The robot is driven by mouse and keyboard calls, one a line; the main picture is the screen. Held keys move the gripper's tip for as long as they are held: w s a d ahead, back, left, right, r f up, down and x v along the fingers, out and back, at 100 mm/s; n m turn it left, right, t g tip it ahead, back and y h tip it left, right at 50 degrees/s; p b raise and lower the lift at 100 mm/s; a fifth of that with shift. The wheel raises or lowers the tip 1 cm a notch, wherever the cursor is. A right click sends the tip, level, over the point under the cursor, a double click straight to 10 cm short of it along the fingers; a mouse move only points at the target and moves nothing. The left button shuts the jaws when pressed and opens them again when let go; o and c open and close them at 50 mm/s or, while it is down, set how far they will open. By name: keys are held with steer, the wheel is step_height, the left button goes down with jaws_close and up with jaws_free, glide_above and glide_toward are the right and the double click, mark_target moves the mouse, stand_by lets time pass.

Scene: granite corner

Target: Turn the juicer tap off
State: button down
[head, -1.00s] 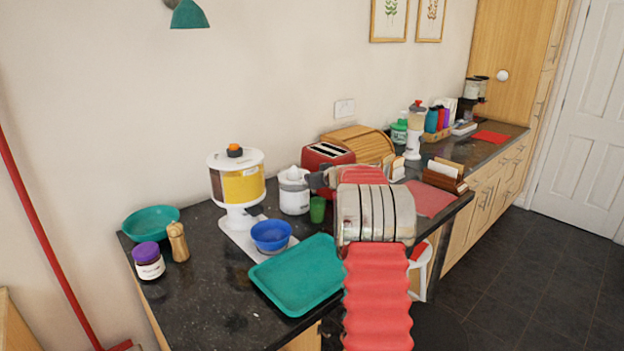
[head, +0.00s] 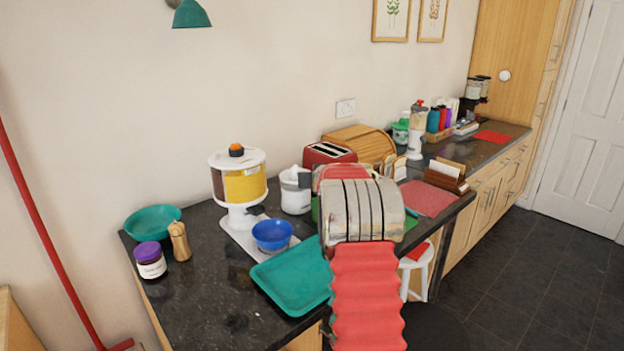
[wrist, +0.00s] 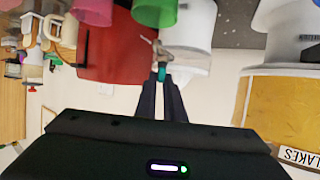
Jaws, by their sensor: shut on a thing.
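The juicer (head: 295,197) is a white appliance on the counter behind the blue bowl, partly covered by my gripper in the head view. In the wrist view, which is upside down, the white juicer (wrist: 187,28) has a small grey tap (wrist: 156,46) with a teal handle (wrist: 161,73). My gripper (wrist: 162,80) is shut on the teal handle, its two dark fingers close together around it. In the head view my gripper (head: 305,180) is at the juicer's right side; the tap is hidden there.
A red toaster (head: 328,153) stands behind my gripper; a green cup (wrist: 153,12) is near the tap. A cereal dispenser (head: 240,188), blue bowl (head: 271,235) and teal tray (head: 292,277) are left and in front.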

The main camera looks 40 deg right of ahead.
stand_by(0.4)
steer(key=c, duration=1.9)
jaws_free()
steer(key=shift+o, duration=0.2)
steer(key=v, duration=1.3)
steer(key=shift+s+a, duration=0.25)
